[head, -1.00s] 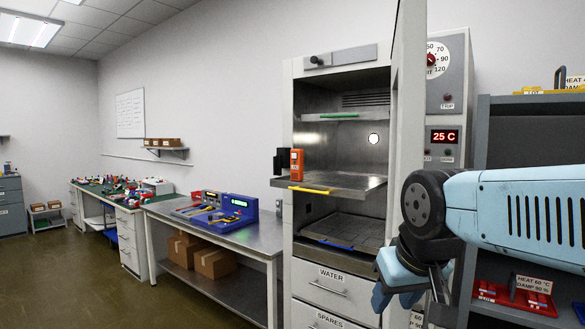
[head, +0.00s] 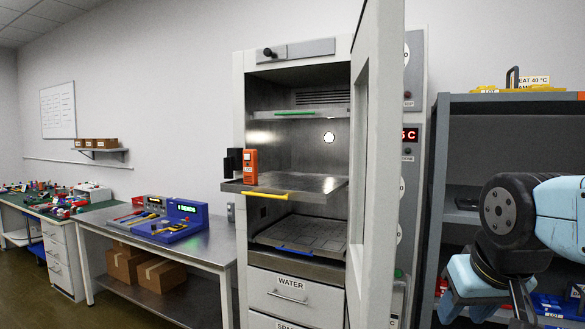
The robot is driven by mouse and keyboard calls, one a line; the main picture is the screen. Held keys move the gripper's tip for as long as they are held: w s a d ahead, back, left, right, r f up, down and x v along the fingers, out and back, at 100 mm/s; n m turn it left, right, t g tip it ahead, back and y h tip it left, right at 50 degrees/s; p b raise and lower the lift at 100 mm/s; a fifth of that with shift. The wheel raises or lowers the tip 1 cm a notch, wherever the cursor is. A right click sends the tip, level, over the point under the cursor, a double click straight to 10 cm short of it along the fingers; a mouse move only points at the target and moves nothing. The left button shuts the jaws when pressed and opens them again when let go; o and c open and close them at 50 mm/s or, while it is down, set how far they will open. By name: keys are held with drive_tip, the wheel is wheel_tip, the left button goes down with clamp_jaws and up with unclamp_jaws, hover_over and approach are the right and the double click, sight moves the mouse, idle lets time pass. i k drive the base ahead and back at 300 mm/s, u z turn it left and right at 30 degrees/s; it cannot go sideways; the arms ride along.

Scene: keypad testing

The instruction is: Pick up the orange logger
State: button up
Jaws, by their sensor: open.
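The orange logger (head: 250,167) stands upright at the left front of a pulled-out metal shelf (head: 315,184) with a yellow handle, in the open test chamber. A dark block (head: 233,161) is just left of it. My gripper (head: 490,311) is at the lower right, well to the right of the chamber and apart from the logger. It is open and I see nothing in it. Its fingertips are partly cut off by the bottom edge.
The open chamber door (head: 375,165) stands between my arm and the shelf. A grey rack (head: 500,98) is behind my arm at right. A steel bench (head: 200,250) with a blue keypad device (head: 184,214) stands left. The floor (head: 45,306) at far left is clear.

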sight(250, 169)
drive_tip(key=u, duration=0.4)
drive_tip(key=i, duration=0.15)
drive_tip(key=z, duration=2.3)
drive_tip(key=k, duration=0.75)
drive_tip(key=u, duration=2.3)
drive_tip(key=i, duration=0.95)
drive_tip(key=u, duration=0.05)
